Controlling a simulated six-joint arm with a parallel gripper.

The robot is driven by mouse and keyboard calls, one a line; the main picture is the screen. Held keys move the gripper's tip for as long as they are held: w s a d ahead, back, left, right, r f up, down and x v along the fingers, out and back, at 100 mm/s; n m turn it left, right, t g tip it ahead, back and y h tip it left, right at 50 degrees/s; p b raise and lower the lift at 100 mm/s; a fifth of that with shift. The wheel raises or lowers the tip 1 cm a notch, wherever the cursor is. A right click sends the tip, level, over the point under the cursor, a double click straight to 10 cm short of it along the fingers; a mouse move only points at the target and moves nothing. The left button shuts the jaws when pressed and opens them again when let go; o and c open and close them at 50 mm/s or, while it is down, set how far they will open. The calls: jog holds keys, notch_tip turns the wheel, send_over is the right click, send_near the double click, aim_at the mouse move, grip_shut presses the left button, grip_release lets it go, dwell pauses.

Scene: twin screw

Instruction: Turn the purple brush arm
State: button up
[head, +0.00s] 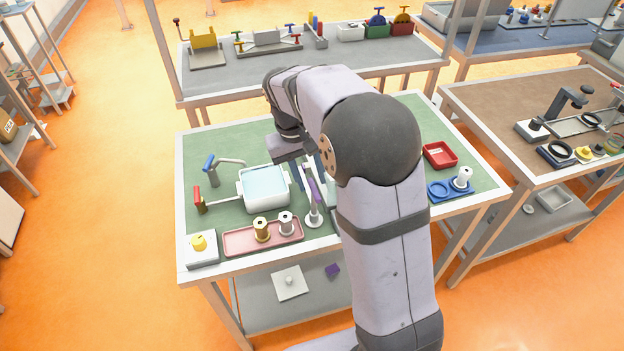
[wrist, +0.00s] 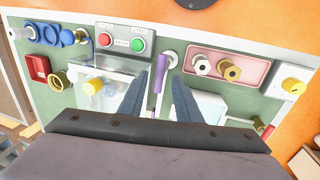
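The purple brush arm (head: 314,192) stands on a round white base at the front middle of the green table, partly behind my arm in the head view. In the wrist view the purple brush arm (wrist: 159,73) lies between my two blue-grey fingers, with gaps on both sides. My gripper (wrist: 160,80) is open around it and appears not to touch it. In the head view, my gripper (head: 318,175) is largely hidden by my own arm.
A white basin (head: 264,190) and a pink tray (head: 240,241) with two spools lie left of the arm. In the wrist view, a box with green and red buttons (wrist: 125,40) and a clear box (wrist: 85,72) with a yellow knob stand close by.

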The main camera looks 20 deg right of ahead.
aim_at(310, 185)
jog(key=shift+d+f, duration=0.25)
jog(key=shift+f, duration=0.95)
jog(key=shift+c, duration=0.3)
grip_shut()
jog(key=shift+m+p, duration=0.3)
jog(key=m+p, duration=0.1)
jog(key=m, duration=0.2)
jog(key=shift+w+r+g, duration=0.1)
jog(key=shift+w+g, duration=0.05)
jog(key=shift+g, duration=0.25)
jog(key=m, duration=0.2)
jog(key=m+p, duration=0.1)
jog(key=m, duration=0.2)
jog(key=shift+w+d+g+y, duration=0.1)
jog(key=shift+w+g+y, duration=0.05)
jog(key=shift+g+y, duration=0.15)
